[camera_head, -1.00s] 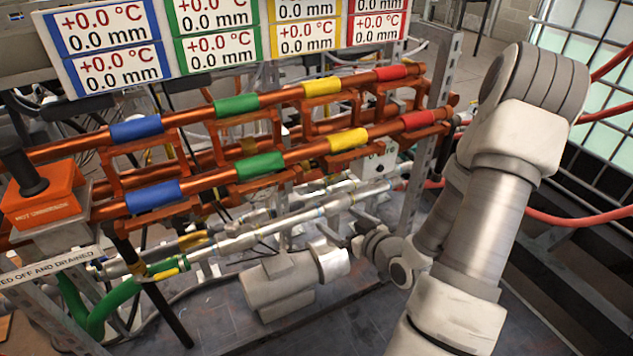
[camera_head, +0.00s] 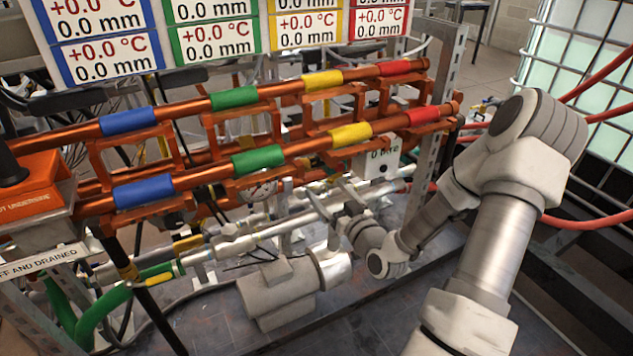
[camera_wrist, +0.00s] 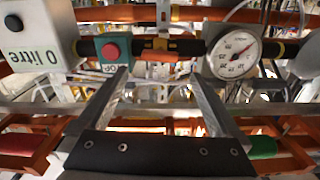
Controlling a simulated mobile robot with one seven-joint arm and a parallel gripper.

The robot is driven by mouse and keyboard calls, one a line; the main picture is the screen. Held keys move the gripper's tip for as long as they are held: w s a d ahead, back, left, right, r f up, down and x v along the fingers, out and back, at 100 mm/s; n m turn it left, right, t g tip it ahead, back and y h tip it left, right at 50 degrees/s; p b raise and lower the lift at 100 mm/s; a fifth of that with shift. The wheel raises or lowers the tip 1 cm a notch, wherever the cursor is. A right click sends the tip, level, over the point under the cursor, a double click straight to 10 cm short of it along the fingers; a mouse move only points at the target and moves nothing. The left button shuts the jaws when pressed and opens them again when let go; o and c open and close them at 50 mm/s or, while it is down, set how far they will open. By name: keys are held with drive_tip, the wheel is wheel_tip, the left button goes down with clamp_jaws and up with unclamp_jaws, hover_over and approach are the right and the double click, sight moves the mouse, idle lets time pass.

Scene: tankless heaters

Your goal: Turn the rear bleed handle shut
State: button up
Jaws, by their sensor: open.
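My gripper (camera_wrist: 162,85) is open in the wrist view, with nothing between its fingers. Beyond the fingertips runs a dark horizontal pipe with a brass-coloured fitting (camera_wrist: 180,45). In the head view a yellow lever-like piece (camera_head: 190,243) lies along the silver pipes at the left. A second yellow piece (camera_head: 163,278) lies lower, by the green hose. I cannot tell which part is the rear bleed handle. In the head view my gripper is small and partly lost among the pipes, below the copper rails.
A round gauge (camera_wrist: 234,52) is right of the fingers; a red button on a green box (camera_wrist: 112,50) and a white "0 litre" box (camera_wrist: 38,35) are left. Copper rails (camera_head: 215,175) cross above. A metal upright (camera_head: 432,150) stands close to my arm.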

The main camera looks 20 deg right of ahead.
sight(315, 177)
drive_tip(key=w+b, duration=0.1)
drive_tip(key=w, duration=0.5)
drive_tip(key=shift+w+a, duration=0.15)
drive_tip(key=shift+w, duration=0.25)
drive_tip(key=c, duration=1.2)
drive_tip(key=shift+c, duration=0.2)
